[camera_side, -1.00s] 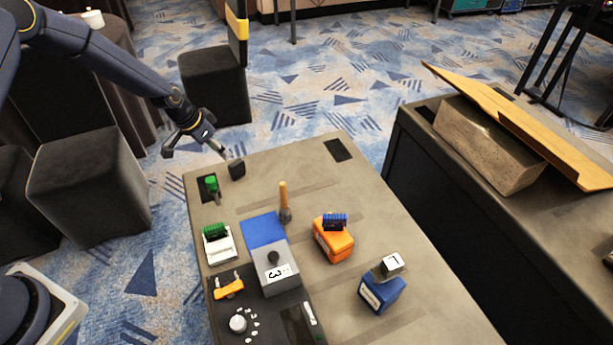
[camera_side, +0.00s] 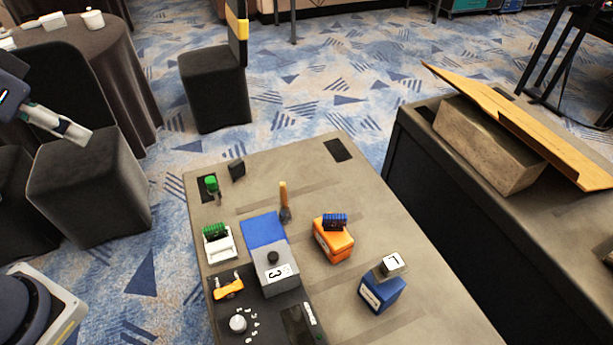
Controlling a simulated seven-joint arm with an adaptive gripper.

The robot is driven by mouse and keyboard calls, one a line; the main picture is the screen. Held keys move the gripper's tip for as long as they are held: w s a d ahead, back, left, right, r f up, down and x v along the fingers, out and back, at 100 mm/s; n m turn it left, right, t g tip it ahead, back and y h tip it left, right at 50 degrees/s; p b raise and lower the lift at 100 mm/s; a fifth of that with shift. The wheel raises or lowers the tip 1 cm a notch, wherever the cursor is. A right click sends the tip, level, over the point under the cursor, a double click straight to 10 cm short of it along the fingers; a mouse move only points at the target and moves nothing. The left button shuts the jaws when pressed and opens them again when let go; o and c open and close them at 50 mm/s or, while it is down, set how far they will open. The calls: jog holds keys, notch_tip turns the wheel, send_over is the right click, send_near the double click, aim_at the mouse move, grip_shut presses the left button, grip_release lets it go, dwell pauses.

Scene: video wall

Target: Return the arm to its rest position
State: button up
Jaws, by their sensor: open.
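My gripper (camera_side: 76,131) is at the left edge of the side view, up and left of the work table (camera_side: 400,310). It is open and holds nothing that I can see. It shows in front of a dark chair, well apart from the table and everything on it. Most of my arm is outside the picture.
The table carries a green item, a small black block (camera_side: 237,170), an orange box (camera_side: 333,240), a blue box (camera_side: 381,292) and a grey-blue unit (camera_side: 272,265). A dark stool (camera_side: 88,187) stands at left. Carpet lies clear between stool and table.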

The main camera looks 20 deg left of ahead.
jog(key=shift+s+f, duration=0.15)
jog(key=shift+s, duration=1.2)
